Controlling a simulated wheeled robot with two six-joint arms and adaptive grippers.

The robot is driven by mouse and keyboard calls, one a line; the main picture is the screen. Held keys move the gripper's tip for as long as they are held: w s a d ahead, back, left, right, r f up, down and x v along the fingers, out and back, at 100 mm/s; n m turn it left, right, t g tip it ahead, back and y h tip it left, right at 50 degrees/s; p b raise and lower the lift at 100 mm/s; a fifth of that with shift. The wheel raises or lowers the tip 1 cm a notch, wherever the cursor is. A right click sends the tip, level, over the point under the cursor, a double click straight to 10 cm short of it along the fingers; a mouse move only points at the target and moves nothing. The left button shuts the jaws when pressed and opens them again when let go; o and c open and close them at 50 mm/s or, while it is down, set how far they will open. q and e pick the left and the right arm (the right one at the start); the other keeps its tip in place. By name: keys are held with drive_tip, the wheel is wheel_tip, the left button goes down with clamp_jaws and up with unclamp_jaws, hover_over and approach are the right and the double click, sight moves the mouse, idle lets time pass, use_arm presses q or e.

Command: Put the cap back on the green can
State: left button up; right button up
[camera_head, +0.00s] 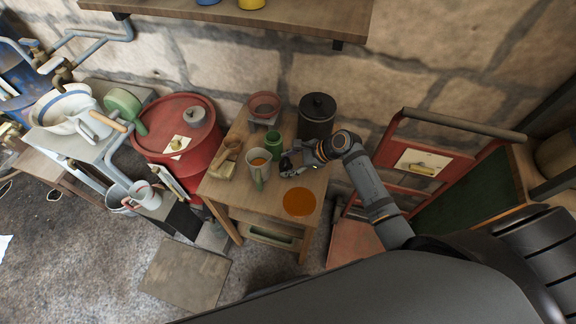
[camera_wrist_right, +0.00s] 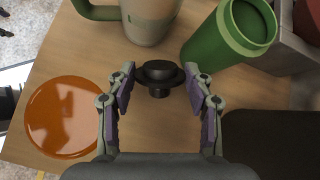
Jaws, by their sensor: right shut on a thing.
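The green can (camera_head: 273,141) stands on the wooden table, behind and to the right of a mug. In the right wrist view the green can (camera_wrist_right: 228,35) is at the upper right, with a dark green recessed top and no cap on it. My right gripper (camera_head: 288,164) is in front of the can and low over the table. Its two fingers are closed around a small black cap (camera_wrist_right: 160,78) with a wide rim and a narrower stub. The cap is apart from the can. My left gripper is not in view.
A mug with a green handle (camera_head: 259,161) stands close to my right gripper. An orange disc or spill (camera_head: 299,201) lies at the table's front right. A black lidded pot (camera_head: 317,115) and a grey stand with a reddish bowl (camera_head: 264,105) are behind. A wooden block (camera_head: 222,167) is left.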

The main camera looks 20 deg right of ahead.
drive_tip(key=s+a+r, duration=0.3)
drive_tip(key=s+r, duration=0.8)
drive_tip(key=s, duration=0.2)
drive_tip(key=shift+s+a+r+p, duration=0.2)
drive_tip(key=shift+s+a+p, duration=0.1)
drive_tip(key=shift+a+p, duration=0.1)
